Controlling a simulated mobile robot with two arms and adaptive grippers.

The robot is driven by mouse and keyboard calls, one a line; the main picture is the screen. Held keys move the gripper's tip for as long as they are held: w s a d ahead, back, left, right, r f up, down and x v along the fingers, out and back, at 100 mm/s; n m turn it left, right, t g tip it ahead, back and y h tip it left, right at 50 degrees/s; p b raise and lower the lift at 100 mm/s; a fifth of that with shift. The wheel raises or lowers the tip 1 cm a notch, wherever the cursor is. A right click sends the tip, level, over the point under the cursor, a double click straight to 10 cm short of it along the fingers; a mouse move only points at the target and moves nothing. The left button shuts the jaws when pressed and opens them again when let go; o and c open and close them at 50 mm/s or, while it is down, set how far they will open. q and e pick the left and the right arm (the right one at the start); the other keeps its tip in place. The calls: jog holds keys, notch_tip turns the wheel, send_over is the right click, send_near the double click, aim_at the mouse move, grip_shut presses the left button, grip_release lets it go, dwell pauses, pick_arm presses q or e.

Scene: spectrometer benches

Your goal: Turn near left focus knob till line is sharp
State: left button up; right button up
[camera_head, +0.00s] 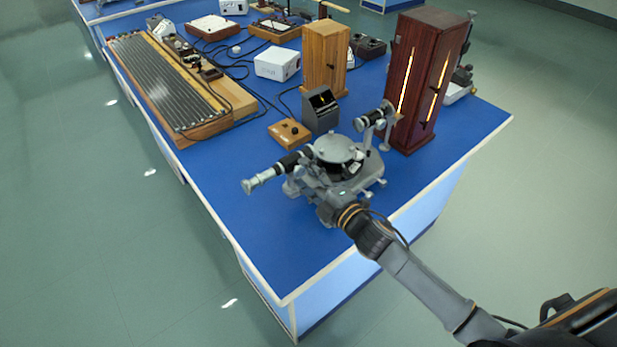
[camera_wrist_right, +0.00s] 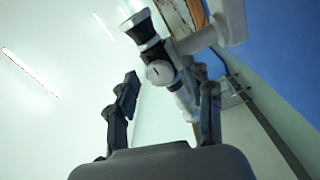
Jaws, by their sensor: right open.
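A grey spectrometer (camera_head: 336,155) stands near the blue bench's near corner, its telescope (camera_head: 268,175) pointing left and its collimator (camera_head: 372,120) toward the back right. My right gripper (camera_head: 334,205) is low at the spectrometer's near side, partly merged with its base in the head view. In the right wrist view its two dark fingers (camera_wrist_right: 168,95) are apart, with a tube with a black and white end (camera_wrist_right: 145,35) rising beyond and between them. I see no contact. I cannot make out the focus knob clearly. My left gripper is out of view.
A wooden control box (camera_head: 290,132) sits left of the screen. A dark red lamp housing (camera_head: 420,85) with glowing slits and a light wooden cabinet (camera_head: 326,58) stand behind. A long ribbed board (camera_head: 168,85) lies at left. The blue bench top (camera_head: 262,235) is clear at the near left.

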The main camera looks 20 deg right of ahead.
jog(key=v, duration=1.2)
